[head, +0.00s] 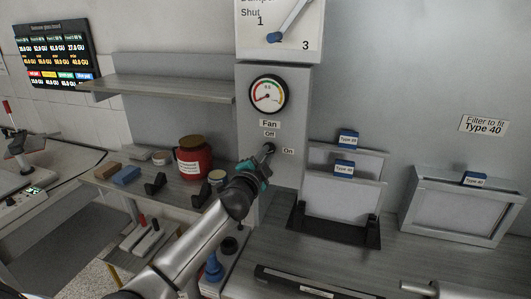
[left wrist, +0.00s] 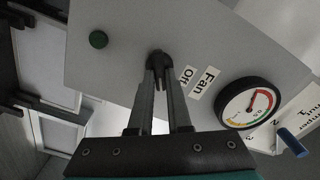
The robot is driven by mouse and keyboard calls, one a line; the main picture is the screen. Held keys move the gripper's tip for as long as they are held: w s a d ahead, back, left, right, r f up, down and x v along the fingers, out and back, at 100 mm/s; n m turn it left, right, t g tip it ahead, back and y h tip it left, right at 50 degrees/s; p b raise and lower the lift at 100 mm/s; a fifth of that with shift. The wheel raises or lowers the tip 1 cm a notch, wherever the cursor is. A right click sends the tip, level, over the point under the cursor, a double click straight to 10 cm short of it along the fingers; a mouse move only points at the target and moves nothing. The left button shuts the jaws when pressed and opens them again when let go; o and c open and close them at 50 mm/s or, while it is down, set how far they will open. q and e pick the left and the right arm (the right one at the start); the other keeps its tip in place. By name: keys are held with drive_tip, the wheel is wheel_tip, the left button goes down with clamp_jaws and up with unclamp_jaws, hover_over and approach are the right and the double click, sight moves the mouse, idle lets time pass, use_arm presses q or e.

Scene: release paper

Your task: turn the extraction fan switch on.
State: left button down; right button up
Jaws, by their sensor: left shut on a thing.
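The fan switch (head: 269,147) is a small dark knob on the grey wall panel, below the "Fan" and "Off" labels and left of the "On" label. In the left wrist view it is a round black knob (left wrist: 160,58) near the "Off" label. My left gripper (head: 264,156) reaches up to it from below. In the left wrist view its two fingers (left wrist: 161,88) are shut on the knob. The fingers partly hide the knob, so I cannot tell which way it points. My right gripper is not in view.
A red jar (head: 194,160) stands on the shelf to the left. Filter panels (head: 343,198) stand to the right of the switch.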

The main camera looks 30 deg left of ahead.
use_arm(q)
drive_tip(key=m+p, duration=0.1)
drive_tip(key=m, duration=0.5)
drive_tip(key=shift+f, duration=0.15)
idle(0.4)
drive_tip(key=c, duration=0.9)
unclamp_jaws()
drive_tip(key=shift+o, duration=0.2)
drive_tip(key=b+v, duration=0.1)
drive_tip(key=v, duration=1.4)
drive_tip(key=shift+s, duration=0.2)
drive_tip(key=shift+f, duration=0.15)
